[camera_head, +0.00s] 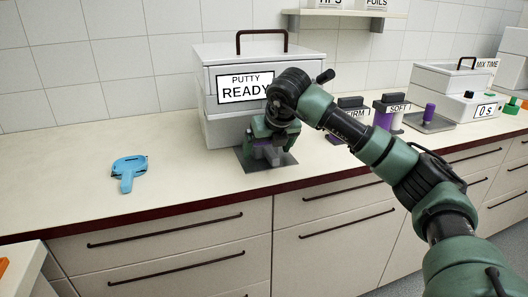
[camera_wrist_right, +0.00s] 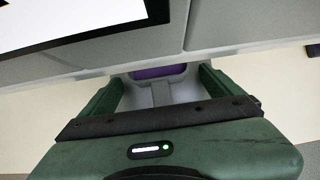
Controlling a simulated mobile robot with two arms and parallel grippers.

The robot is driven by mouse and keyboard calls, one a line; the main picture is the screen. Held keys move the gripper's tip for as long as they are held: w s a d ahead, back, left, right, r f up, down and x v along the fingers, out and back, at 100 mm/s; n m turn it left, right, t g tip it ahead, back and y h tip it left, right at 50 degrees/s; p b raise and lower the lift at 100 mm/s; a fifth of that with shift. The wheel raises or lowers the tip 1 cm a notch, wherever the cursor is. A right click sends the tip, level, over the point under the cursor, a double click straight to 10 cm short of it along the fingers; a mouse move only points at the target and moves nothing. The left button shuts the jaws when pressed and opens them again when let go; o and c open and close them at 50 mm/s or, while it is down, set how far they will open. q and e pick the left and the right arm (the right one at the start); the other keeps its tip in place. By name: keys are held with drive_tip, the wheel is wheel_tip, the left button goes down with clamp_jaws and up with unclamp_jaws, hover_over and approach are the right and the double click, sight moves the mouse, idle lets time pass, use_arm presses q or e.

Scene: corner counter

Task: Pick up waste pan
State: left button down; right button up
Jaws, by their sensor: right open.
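I take the waste pan to be the small grey tray-like thing (camera_wrist_right: 158,94) with a purple patch (camera_wrist_right: 158,72) inside, seen between my right gripper's fingers in the right wrist view. In the head view it shows as a grey-purple shape (camera_head: 268,156) under the gripper, on a dark plate in front of the putty box; most of it is hidden. My right gripper (camera_head: 270,142) points down at it. Its fingers (camera_wrist_right: 160,92) are apart, one on each side of the grey part; I cannot tell if they touch it. My left gripper is not in view.
The white box labelled PUTTY READY (camera_head: 222,125) stands right behind the gripper. A blue handled tool (camera_head: 129,172) lies at left on the counter. Labelled dispensers (camera_head: 392,108) and a timer machine (camera_head: 450,85) stand to the right. The counter between the tool and plate is clear.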

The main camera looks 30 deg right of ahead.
drive_tip(key=c, duration=1.7)
drive_tip(key=shift+s+r, duration=0.1)
drive_tip(key=shift+r, duration=0.1)
